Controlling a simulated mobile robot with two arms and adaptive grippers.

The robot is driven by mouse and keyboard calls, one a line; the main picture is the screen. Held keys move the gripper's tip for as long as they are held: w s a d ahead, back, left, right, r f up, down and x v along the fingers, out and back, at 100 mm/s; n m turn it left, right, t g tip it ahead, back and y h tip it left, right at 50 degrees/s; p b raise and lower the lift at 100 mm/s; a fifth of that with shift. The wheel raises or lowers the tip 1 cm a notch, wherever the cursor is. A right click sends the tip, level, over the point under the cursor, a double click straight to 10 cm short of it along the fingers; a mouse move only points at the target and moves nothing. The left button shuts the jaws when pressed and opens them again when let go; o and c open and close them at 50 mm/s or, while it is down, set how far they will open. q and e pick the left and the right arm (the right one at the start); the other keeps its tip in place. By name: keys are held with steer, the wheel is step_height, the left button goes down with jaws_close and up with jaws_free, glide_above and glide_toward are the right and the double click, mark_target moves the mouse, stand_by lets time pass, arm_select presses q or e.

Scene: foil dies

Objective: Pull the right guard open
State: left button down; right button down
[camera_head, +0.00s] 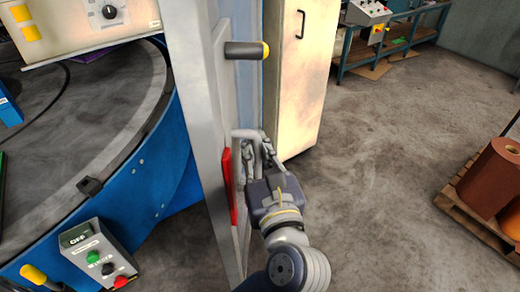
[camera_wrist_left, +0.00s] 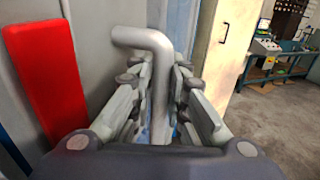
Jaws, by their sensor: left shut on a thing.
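The right guard (camera_head: 192,95) is a tall grey panel, seen nearly edge-on in the head view, beside the round blue machine. A red plate (camera_head: 227,185) is on its face, and it also shows at the left of the left wrist view (camera_wrist_left: 45,75). A grey bent-bar handle (camera_wrist_left: 160,80) stands out from the guard; part of it shows in the head view (camera_head: 237,135). My left gripper (camera_head: 254,162) is shut on this handle, with its fingers on both sides of the bar. The lower part of the handle is hidden by the gripper. My right gripper is not in view.
A cream cabinet (camera_head: 300,75) stands just behind the guard. A dark peg with a yellow tip (camera_head: 246,50) sticks out above the handle. A button box (camera_head: 98,255) is at lower left. A pallet with brown rolls (camera_head: 493,178) is at right. The floor between is clear.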

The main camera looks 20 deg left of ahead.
arm_select(q)
steer(key=shift+s+a, duration=0.1)
steer(key=shift+a, duration=0.25)
steer(key=c, duration=1.9)
jaws_free()
steer(key=shift+s+a, duration=0.1)
steer(key=shift+a, duration=0.15)
steer(key=shift+o, duration=0.3)
steer(key=shift+d, duration=0.25)
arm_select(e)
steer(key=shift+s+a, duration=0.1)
